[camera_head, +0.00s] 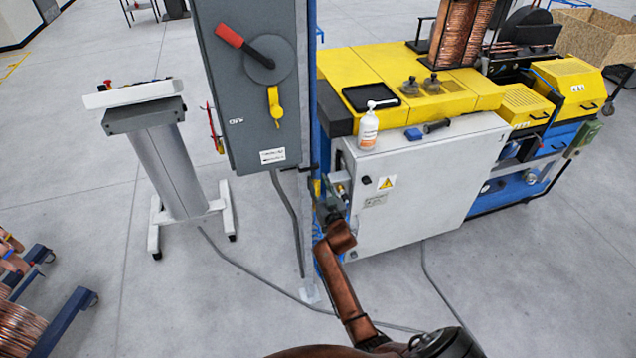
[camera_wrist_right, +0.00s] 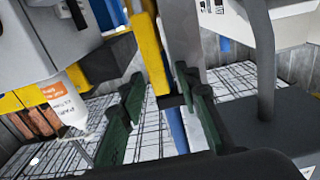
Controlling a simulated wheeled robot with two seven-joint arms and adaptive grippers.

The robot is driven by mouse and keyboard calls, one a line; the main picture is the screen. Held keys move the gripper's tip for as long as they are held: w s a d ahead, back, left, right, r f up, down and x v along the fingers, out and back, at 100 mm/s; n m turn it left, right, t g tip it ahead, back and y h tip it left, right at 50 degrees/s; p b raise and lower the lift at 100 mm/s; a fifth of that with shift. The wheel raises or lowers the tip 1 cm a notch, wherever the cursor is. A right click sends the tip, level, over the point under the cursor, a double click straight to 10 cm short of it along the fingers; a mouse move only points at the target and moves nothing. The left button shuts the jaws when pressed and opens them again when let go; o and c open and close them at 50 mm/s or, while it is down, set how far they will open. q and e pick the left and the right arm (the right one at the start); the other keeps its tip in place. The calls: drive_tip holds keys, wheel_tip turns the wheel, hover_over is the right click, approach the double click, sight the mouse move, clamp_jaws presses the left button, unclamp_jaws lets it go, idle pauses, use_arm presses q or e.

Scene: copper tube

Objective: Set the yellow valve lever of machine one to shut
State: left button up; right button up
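The yellow valve lever (camera_wrist_right: 150,62) shows in the right wrist view as a long upright yellow bar. It runs down into the gap between the green fingers of my right gripper (camera_wrist_right: 163,100). The fingers stand apart on either side of it; I cannot tell whether either touches it. In the head view a small yellow piece (camera_head: 317,187), probably the lever, shows beside the blue post. My right gripper (camera_head: 328,203) is right by it, mostly hiding the valve. My left gripper is out of view.
A grey switch box (camera_head: 235,110) with a red handle (camera_head: 229,35) hangs above and left of the gripper. A white cabinet (camera_head: 430,185) stands close on the right, with a white bottle (camera_head: 368,130) on top. Open floor lies left, beyond a grey stand (camera_head: 165,150).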

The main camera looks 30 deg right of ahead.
clamp_jaws()
idle(0.3)
idle(0.4)
